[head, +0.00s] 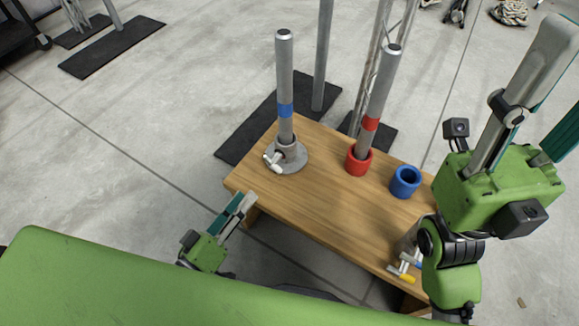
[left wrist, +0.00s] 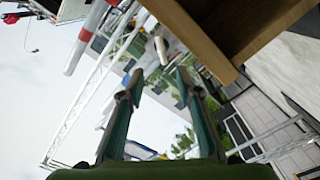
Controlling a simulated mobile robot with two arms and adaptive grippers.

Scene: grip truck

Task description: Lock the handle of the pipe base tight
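In the head view a grey pipe with a blue band (head: 285,90) stands upright in a round grey pipe base (head: 293,158) at the table's left end. The base's pale handle (head: 272,162) sticks out at its front left. My left gripper (head: 245,203) is at the table's front left edge, apart from the base and handle. In the left wrist view its two fingers (left wrist: 158,73) are apart with nothing between them. A pale rounded bar (left wrist: 161,50) shows beyond the tips; I cannot tell surely whether it is the handle. My right gripper (head: 535,95) is raised at the right, fingers apart, tips partly out of frame.
On the wooden table (head: 325,215) a red-banded pipe (head: 378,100) leans in a red ring (head: 359,161). A blue ring (head: 405,181) stands right of it. A part with white and yellow handles (head: 402,273) lies by my right arm. The table's front middle is clear.

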